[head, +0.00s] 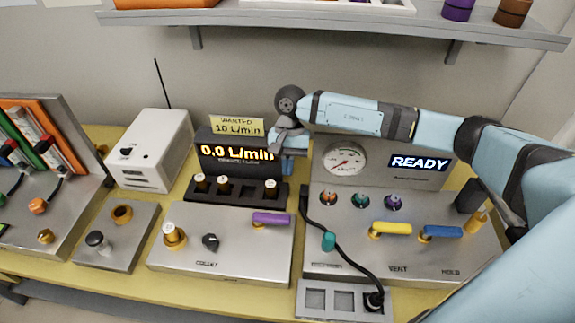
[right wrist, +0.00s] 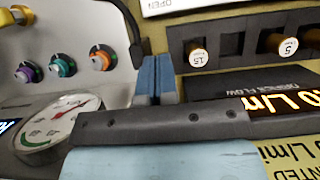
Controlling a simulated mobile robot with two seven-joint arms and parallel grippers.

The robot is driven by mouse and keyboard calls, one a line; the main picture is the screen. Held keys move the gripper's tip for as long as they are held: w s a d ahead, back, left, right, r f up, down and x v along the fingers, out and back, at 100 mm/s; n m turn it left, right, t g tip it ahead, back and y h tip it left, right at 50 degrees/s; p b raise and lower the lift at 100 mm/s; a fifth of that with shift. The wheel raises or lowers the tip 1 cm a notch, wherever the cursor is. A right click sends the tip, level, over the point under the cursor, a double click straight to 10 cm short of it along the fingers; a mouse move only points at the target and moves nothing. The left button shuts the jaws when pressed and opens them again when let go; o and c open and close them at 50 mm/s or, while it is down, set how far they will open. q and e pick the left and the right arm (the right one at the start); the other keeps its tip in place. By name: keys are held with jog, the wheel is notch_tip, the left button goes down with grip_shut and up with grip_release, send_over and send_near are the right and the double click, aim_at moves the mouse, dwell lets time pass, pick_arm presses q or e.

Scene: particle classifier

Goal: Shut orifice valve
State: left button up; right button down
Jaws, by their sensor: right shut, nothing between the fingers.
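No label reading orifice valve is legible, so I cannot tell which handle it is. A purple lever (head: 271,219) lies sideways on the collect panel (head: 222,266). A yellow lever (head: 391,228) by the VENT label and a blue lever (head: 441,232) by the HOLD label also lie sideways on the right panel. A teal handle (head: 328,242) sits at that panel's left edge. My right gripper (head: 289,150) is shut and empty, behind the purple lever, between the flow display and the gauge. Its blue fingers (right wrist: 156,80) are together in the right wrist view. My left gripper is out of view.
The flow display (head: 238,152) reads 0.0 L/min, with an orifice holder (head: 233,192) below it. A round gauge (head: 344,160) and a READY screen (head: 419,163) stand at right. A black hose (head: 345,262) crosses the right panel's left side. A shelf (head: 330,25) hangs above.

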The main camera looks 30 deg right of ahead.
aim_at(272, 220)
jog(key=s+a+f, duration=0.1)
jog(key=f, duration=0.1)
jog(key=s+a+f+p, duration=0.1)
jog(key=s+f, duration=0.1)
jog(key=s+a+f+p, duration=0.1)
jog(key=f, duration=0.1)
jog(key=shift+s+a, duration=0.15)
jog(key=shift+s, duration=0.05)
jog(key=shift+s+a+p, duration=0.3)
jog(key=shift+s, duration=0.1)
jog(key=shift+f, duration=0.1)
